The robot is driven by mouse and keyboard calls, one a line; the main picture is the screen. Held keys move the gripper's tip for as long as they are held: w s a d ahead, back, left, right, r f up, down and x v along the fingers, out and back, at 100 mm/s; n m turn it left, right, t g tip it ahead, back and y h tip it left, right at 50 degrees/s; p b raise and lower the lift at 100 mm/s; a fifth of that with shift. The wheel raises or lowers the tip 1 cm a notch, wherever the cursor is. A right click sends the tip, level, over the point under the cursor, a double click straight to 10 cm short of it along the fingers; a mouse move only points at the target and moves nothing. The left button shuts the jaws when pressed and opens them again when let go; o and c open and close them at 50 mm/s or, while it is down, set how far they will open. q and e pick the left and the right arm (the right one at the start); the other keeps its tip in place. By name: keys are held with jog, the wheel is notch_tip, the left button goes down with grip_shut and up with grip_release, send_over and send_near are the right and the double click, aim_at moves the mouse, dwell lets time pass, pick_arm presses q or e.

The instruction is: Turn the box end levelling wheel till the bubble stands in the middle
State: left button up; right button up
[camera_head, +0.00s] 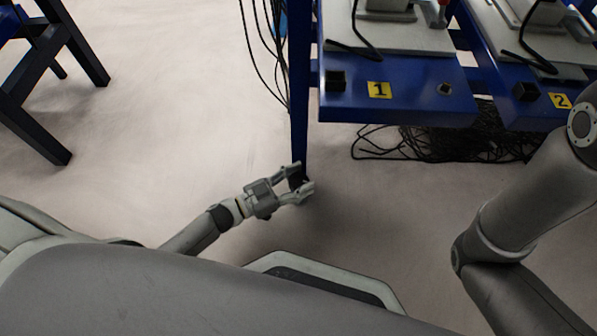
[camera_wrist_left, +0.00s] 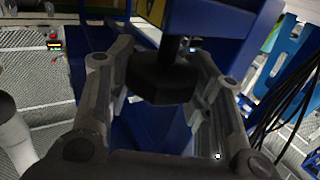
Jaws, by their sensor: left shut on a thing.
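The black levelling wheel (camera_wrist_left: 163,80) sits on a dark threaded stem under a blue leg (camera_wrist_left: 197,14) in the left wrist view. In the head view the wheel (camera_head: 296,178) shows as a small dark piece at the foot of the blue table leg (camera_head: 299,110). My left gripper (camera_head: 306,178) has its fingers on both sides of the wheel and is shut on it; it fills the left wrist view (camera_wrist_left: 163,92). A small round fitting (camera_head: 444,89) lies on the blue table; I cannot tell a bubble in it. My right gripper is out of view.
The blue table (camera_head: 405,104) carries a yellow label 1 (camera_head: 379,90) and a black block (camera_head: 336,80). Black cables hang (camera_head: 275,50) beside the leg and lie heaped (camera_head: 450,145) underneath. Another blue frame (camera_head: 45,50) stands far left. Floor between is clear.

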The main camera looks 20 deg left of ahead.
pick_arm(q)
jog(key=shift+n+t+y, duration=0.4)
jog(key=o, duration=0.8)
jog(key=shift+c, duration=0.2)
jog(key=shift+a, duration=0.1)
jog(key=v, duration=1.2)
jog(key=shift+s, duration=0.1)
